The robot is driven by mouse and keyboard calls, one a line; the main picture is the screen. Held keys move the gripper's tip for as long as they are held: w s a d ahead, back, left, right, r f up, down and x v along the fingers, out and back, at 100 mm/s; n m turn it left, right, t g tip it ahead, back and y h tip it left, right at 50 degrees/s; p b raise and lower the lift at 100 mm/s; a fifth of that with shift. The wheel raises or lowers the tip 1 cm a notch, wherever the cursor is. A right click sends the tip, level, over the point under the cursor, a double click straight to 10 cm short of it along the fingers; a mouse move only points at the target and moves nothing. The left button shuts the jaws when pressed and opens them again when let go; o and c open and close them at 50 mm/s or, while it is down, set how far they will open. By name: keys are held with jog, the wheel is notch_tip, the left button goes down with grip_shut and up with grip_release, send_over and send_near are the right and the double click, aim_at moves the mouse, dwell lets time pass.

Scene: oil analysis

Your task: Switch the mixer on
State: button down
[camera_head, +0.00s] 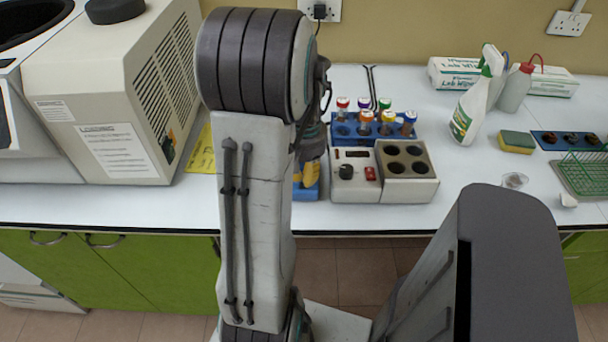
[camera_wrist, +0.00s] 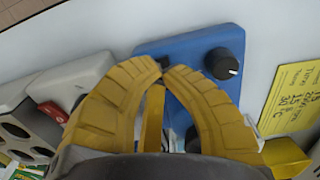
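A blue box with a black knob, which looks like the mixer (camera_wrist: 190,42), lies under my gripper in the wrist view. Its black knob (camera_wrist: 223,64) has a white mark and sits right of the fingers. A small dark part (camera_wrist: 162,62) shows at the fingertips; I cannot tell if it is a switch or if they touch it. My gripper (camera_wrist: 163,71) has its yellow fingertips together, with nothing seen held. In the head view the mixer (camera_head: 307,192) is mostly hidden by my arm and yellow gripper (camera_head: 308,176).
A white-grey block heater (camera_head: 410,186) with a black knob and red switch stands just right of the mixer. A blue rack (camera_head: 345,130) of capped tubes is behind it. A large beige machine (camera_head: 110,90) and yellow note (camera_head: 203,150) are left. Spray bottle (camera_head: 470,105) stands right.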

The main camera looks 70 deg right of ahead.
aim_at(304, 185)
jog(key=shift+r+p, duration=1.9)
jog(key=shift+r, duration=0.7)
jog(key=w+a+r+n+t, duration=0.1)
jog(key=w+a+n, duration=0.3)
jog(key=a, duration=0.6)
jog(key=w+a+r+n+t, duration=0.1)
jog(key=w+a+r+n, duration=0.3)
jog(key=a, duration=0.7)
jog(key=w+a+r+n+t, duration=0.1)
jog(key=w+a+r+n, duration=0.2)
jog(key=a, duration=0.8)
jog(key=shift+w+n+t, duration=0.4)
jog(key=shift+w+n, duration=0.55)
jog(key=shift+n, duration=0.65)
